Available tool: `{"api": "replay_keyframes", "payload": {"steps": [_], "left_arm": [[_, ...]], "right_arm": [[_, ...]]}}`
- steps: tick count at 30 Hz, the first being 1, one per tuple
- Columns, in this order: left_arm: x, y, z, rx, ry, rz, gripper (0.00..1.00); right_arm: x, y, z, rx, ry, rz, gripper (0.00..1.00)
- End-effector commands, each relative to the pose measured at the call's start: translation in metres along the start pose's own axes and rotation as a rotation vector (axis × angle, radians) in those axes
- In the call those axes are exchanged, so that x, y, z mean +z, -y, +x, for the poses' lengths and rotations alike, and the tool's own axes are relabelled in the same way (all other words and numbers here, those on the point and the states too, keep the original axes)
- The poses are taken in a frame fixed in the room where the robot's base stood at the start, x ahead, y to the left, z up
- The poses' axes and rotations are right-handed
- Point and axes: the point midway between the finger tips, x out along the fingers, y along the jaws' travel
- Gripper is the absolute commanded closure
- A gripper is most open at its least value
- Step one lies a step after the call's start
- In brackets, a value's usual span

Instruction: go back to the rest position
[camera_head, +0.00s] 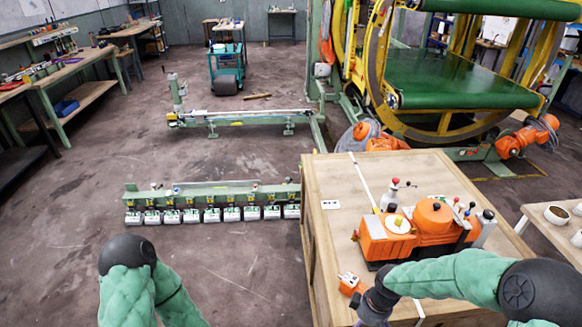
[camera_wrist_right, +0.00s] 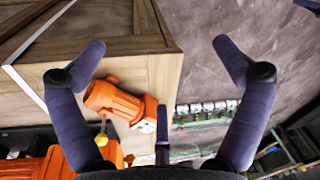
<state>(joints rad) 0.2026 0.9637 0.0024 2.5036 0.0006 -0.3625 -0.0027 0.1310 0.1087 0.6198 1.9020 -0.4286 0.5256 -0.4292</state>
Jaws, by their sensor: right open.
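My right arm (camera_head: 450,280) is green and reaches in from the right over the wooden crate-like table (camera_head: 325,175). A small orange part (camera_wrist_right: 118,100) lies beside the left finger in that view; the same part (camera_head: 350,284) shows at the table's near left edge. My left arm (camera_head: 128,285) shows only as a green bent section with a black joint at the bottom left; its gripper is out of view.
An orange machine (camera_head: 425,222) with levers and knobs stands on the table, close behind my right arm. A green rail with several white-fronted units (camera_head: 212,205) lies on the floor to the left. A large yellow ring machine (camera_head: 385,80) stands behind. The floor at left centre is clear.

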Motion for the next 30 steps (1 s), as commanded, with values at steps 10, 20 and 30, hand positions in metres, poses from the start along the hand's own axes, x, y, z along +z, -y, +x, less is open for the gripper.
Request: {"api": "replay_keyframes", "payload": {"steps": [10, 20, 30], "left_arm": [[0.0, 0.0, 0.0, 0.0, 0.0, 0.0, 0.0], [0.0, 0.0, 0.0, 0.0, 0.0, 0.0, 0.0], [0.0, 0.0, 0.0, 0.0, 0.0, 0.0, 0.0]], "right_arm": [[-0.004, 0.058, 0.076, -0.141, -0.074, 0.287, 0.02], [0.017, 0.112, 0.141, -0.21, -0.092, 0.662, 0.02], [0.037, 0.133, 0.165, -0.2, -0.085, 0.851, 0.02]]}}
